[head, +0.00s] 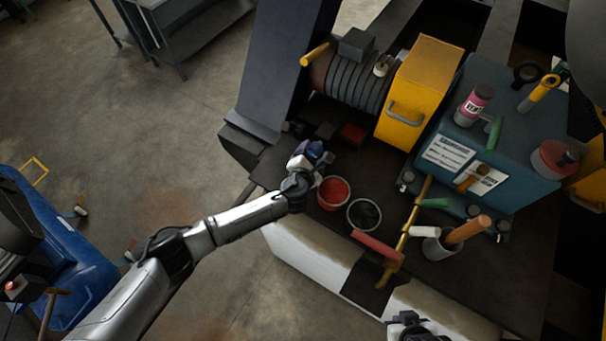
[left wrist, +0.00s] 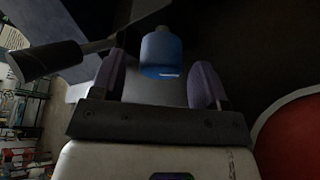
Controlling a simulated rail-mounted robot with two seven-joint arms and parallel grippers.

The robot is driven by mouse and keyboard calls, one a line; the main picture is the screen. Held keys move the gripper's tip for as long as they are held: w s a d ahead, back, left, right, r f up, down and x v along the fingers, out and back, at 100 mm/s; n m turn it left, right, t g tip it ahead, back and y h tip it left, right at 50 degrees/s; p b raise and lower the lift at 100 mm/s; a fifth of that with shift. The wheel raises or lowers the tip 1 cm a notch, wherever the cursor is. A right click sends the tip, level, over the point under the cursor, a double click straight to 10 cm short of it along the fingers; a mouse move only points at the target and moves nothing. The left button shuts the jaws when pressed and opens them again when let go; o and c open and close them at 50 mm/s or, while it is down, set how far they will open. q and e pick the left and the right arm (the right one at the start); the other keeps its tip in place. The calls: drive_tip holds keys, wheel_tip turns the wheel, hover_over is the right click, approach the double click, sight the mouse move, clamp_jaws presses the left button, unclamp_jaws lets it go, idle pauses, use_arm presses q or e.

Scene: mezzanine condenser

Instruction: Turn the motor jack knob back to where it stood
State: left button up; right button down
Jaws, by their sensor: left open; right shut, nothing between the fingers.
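A blue knob-like piece (left wrist: 161,52) stands between the fingers of my left gripper (left wrist: 163,85) in the left wrist view, with a light mark on its lower rim. It looks like the motor jack knob, and its turn angle cannot be read. My left gripper (head: 318,155) is open in the head view, low beside the motor base; contact with the knob cannot be told. A bit of blue shows at its fingers. The ribbed motor (head: 352,84) lies behind it. My right gripper (head: 408,322) is shut and empty at the bottom edge, partly cut off.
A red bowl (head: 333,193) and a dark bowl (head: 364,214) stand just right of my left gripper. A black-handled tool (left wrist: 45,62) is close to its left finger. A yellow guard (head: 420,85), teal housing (head: 500,130) and brass pipe with red handle (head: 376,245) crowd the right.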

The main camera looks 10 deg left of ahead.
use_arm(q)
drive_tip(key=b+v, duration=0.1)
drive_tip(key=v, duration=0.9)
drive_tip(key=shift+s, duration=0.3)
drive_tip(key=shift+v, duration=0.9)
drive_tip(key=shift+r, duration=0.1)
